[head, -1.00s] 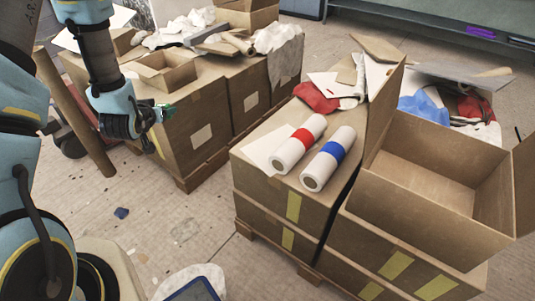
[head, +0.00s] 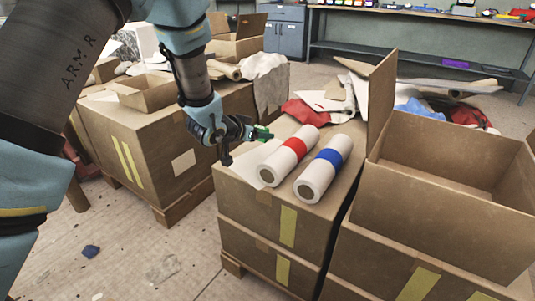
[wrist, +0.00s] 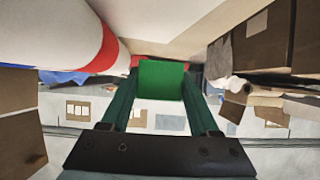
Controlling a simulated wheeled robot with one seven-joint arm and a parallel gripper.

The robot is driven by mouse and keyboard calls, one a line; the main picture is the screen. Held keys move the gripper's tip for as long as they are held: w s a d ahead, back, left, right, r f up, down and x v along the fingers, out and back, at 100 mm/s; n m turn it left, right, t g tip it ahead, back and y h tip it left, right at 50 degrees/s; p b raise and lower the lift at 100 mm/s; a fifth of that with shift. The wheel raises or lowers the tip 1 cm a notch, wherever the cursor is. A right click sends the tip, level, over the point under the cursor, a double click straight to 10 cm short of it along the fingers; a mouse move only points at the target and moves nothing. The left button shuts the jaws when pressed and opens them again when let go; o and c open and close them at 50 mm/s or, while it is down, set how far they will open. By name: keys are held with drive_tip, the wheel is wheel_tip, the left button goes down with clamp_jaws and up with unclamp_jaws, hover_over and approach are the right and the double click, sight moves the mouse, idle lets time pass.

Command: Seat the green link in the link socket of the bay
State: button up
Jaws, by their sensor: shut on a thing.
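My gripper (head: 254,135) is shut on the green link (head: 264,133). In the wrist view the green link (wrist: 160,79) shows as a flat green face between the two dark green fingers of my gripper (wrist: 157,92). In the head view the gripper is at the left side of the near carton stack, beside the white roll with the red band (head: 288,153). I cannot tell whether the link touches anything. I cannot make out the bay or its link socket in either view.
A white roll with a blue band (head: 324,167) lies beside the red-banded roll on the carton stack (head: 270,215). An open box (head: 450,205) stands to the right. More cartons (head: 160,140) stand at left. A workbench (head: 430,14) runs along the back.

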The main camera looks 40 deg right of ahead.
sight(260, 155)
drive_tip(key=shift+f+b, duration=0.5)
drive_tip(key=shift+f, duration=2.1)
drive_tip(key=shift+f, duration=0.2)
drive_tip(key=o, duration=1.4)
drive_tip(key=shift+c, duration=0.2)
